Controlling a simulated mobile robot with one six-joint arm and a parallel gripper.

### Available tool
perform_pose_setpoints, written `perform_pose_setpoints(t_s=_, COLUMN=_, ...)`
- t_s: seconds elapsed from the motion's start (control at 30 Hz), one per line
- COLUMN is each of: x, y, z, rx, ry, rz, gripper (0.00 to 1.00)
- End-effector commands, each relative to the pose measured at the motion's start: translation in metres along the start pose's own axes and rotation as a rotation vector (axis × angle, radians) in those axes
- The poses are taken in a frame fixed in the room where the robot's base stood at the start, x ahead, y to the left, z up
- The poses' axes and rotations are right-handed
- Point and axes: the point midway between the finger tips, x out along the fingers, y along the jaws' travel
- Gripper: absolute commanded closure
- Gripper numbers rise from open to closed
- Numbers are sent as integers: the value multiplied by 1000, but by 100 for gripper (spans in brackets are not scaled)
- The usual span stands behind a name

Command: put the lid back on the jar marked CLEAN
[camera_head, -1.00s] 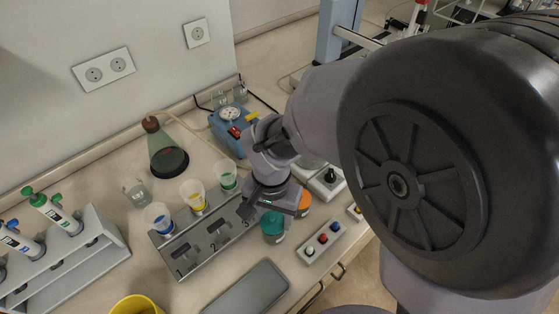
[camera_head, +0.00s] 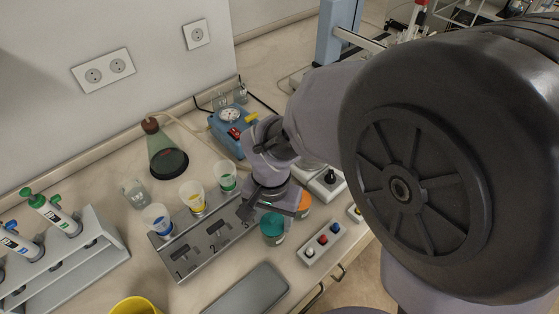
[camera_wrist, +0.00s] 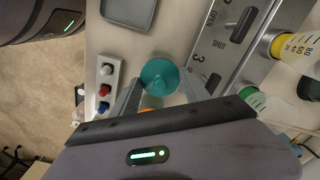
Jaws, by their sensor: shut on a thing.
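My gripper (camera_head: 268,200) points down at the right end of the numbered rack, with its fingers around a round teal lid (camera_wrist: 160,77). In the wrist view, the two fingertips (camera_wrist: 161,86) press on opposite sides of the lid. In the head view, the teal lid (camera_head: 271,221) shows just below my gripper, with a pale label on the jar (camera_head: 274,239) under it. I cannot read the label or tell whether the lid sits fully on the jar. An orange-topped jar (camera_head: 304,203) stands close behind to the right, partly hidden by my gripper; a sliver shows in the wrist view.
A grey numbered rack (camera_head: 196,262) with several cups stands to the left. A switch box (camera_head: 323,243) is close at the right, near the bench edge. A dark grey tray (camera_head: 247,291) lies in front. A blue pump (camera_head: 228,128) and a flask (camera_head: 166,155) are behind.

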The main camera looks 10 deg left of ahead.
Motion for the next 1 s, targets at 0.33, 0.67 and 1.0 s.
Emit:
perform_pose_setpoints(t_s=0.33, x=2, y=0, z=0, rx=0, ry=0, rz=0, gripper=84)
perform_pose_setpoints(t_s=0.67, x=3, y=0, z=0, rx=0, ry=0, rz=0, gripper=84)
perform_pose_setpoints(t_s=1.0, x=3, y=0, z=0, rx=0, ry=0, rz=0, gripper=23)
